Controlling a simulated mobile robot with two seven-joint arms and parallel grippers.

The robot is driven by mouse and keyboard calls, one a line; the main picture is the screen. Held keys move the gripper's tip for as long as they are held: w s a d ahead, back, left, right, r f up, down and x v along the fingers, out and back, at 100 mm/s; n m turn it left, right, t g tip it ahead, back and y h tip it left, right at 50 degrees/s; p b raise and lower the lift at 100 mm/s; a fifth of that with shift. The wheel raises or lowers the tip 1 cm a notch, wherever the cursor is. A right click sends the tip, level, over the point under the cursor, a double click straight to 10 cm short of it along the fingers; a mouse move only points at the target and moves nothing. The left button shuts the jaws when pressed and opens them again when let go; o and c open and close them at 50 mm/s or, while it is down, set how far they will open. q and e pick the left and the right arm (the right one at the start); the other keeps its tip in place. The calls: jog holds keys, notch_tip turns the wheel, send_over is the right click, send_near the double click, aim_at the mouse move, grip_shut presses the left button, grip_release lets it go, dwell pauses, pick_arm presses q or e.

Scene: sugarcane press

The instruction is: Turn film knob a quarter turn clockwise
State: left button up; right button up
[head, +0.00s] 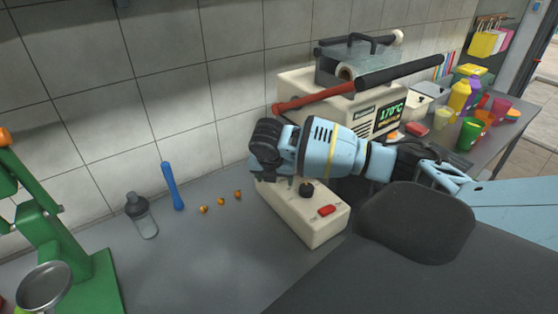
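A cream sealing machine (345,112) with a lit 170°C display stands against the wall, with a film roll (346,71) on top. A lower cream box (318,228) in front of it carries a small black knob (306,189) and a red switch (326,211). I cannot tell which part is the film knob. My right arm reaches in from the right, across the machine's front. Its dark gripper (262,172) is above and left of the black knob, apparently apart from it. Its fingers are too small and dark to read. My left gripper is out of view.
A green press (48,225) stands at the left. A shaker bottle (142,216), a blue stick (172,186) and small orange pieces (221,202) are on the grey counter (215,255). Coloured cups (469,134) stand at the right. The counter's middle is mostly clear.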

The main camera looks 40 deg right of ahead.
jog(key=w+d, duration=0.3)
jog(key=d, duration=0.1)
jog(key=w+d, duration=0.2)
jog(key=d, duration=0.1)
jog(key=shift+w+f+b, duration=0.1)
jog(key=shift+w+b, duration=0.25)
jog(key=shift+b, duration=0.05)
jog(key=shift+f, duration=0.45)
jog(key=c, duration=1)
